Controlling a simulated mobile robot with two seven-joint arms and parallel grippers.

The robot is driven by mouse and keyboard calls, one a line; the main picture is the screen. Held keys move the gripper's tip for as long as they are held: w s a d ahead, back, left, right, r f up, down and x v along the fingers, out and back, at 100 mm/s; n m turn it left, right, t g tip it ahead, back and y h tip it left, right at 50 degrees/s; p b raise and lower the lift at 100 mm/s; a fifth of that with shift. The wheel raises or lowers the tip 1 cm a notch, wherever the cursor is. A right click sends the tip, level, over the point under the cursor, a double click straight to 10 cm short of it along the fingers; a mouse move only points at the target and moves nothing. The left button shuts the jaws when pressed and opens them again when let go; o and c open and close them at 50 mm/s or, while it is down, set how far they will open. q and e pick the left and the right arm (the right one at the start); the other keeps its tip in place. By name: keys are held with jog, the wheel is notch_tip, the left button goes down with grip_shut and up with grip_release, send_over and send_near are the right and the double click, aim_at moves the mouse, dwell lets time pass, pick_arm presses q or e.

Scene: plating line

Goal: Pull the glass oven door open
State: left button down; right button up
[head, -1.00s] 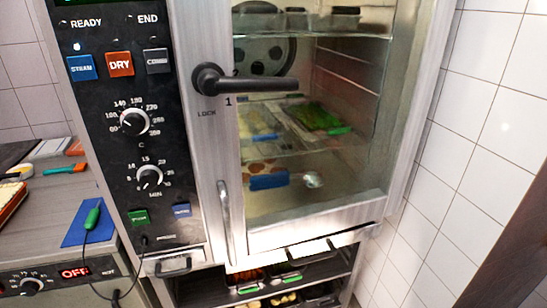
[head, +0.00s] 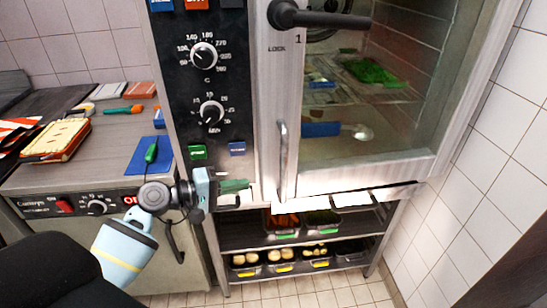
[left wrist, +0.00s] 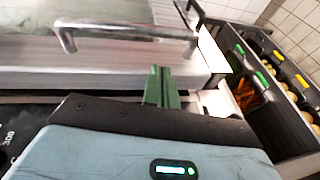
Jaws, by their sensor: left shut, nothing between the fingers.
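The glass oven door (head: 400,110) is closed in the head view, with a black lever handle (head: 325,17) at its upper left, lying horizontal beside the LOCK mark. A vertical metal bar handle (head: 283,160) runs along the door's lower left edge; it also shows in the left wrist view (left wrist: 125,30). My left gripper (head: 243,186) has green fingers, is shut and empty, and sits just left of the bar's lower end, apart from it. Its fingertips (left wrist: 163,72) point toward the bar in the left wrist view. My right gripper is not in view.
Below the oven, a rack (head: 240,238) holds several food trays. A counter (head: 85,150) at left carries a blue mat (head: 148,155), an orange-handled tool and a sandwich-like item. The white tiled wall (head: 490,150) stands close at right. Bare floor shows below the rack.

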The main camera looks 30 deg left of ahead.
aim_at(274, 152)
pick_arm(q)
notch_tip(274, 152, up, 8)
jog(key=h, duration=0.3)
jog(key=x, duration=0.2)
jog(key=p+x, duration=0.1)
jog(key=x, duration=0.5)
jog(key=shift+w+a+f, duration=0.1)
jog(key=shift+w+a, duration=0.15)
jog(key=shift+w, duration=0.2)
jog(key=shift+w+d+f+p, duration=0.15)
jog(key=shift+w+d+p, duration=0.15)
jog(key=shift+w+d, duration=0.2)
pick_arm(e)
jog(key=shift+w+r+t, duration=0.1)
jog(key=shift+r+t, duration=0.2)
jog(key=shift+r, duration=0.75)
pick_arm(q)
jog(key=shift+s+d+y, duration=0.1)
jog(key=shift+y, duration=0.2)
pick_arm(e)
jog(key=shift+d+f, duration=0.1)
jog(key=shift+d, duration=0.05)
